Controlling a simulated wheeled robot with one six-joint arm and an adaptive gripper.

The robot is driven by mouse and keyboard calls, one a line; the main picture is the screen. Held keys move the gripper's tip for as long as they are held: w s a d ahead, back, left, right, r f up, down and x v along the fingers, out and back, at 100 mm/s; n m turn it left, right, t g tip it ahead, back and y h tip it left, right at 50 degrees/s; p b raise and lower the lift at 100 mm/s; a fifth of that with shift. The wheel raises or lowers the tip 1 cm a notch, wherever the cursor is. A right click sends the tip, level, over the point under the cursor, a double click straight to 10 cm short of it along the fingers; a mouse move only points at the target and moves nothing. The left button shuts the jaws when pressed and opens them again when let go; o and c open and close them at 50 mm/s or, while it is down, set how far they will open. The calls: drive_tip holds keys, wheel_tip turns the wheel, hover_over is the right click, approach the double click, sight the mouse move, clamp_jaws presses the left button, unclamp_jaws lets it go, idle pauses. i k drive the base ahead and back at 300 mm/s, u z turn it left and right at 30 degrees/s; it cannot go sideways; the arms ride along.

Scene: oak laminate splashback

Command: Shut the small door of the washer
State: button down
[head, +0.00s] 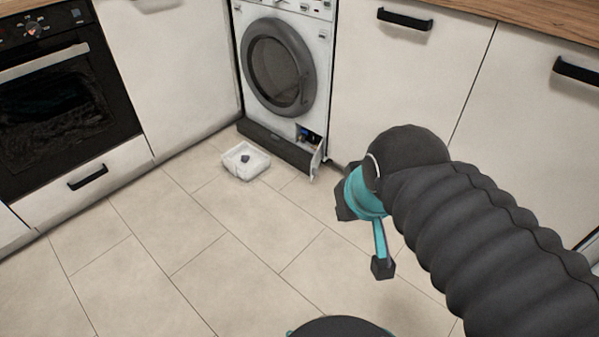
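The white washer (316,50) stands between the cabinets at the top middle, its round dark porthole door shut. Its small door (317,160) at the lower right corner is swung open and stands out from the front. Behind it is a small opening (306,135) with something dark and blue inside. My gripper (362,234), black and teal, is to the right of the small door and nearer to me, apart from it. Its two fingers are spread with nothing between them. Part of the gripper is hidden behind my own arm.
A white shallow tray (236,170) with a small dark thing in it sits on the floor left of the small door. An oven (60,110) is at the left. White cabinets (400,75) line the right.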

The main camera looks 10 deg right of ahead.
sight(316, 162)
drive_tip(key=u, duration=0.2)
drive_tip(key=i, duration=1.1)
drive_tip(key=z, duration=0.8)
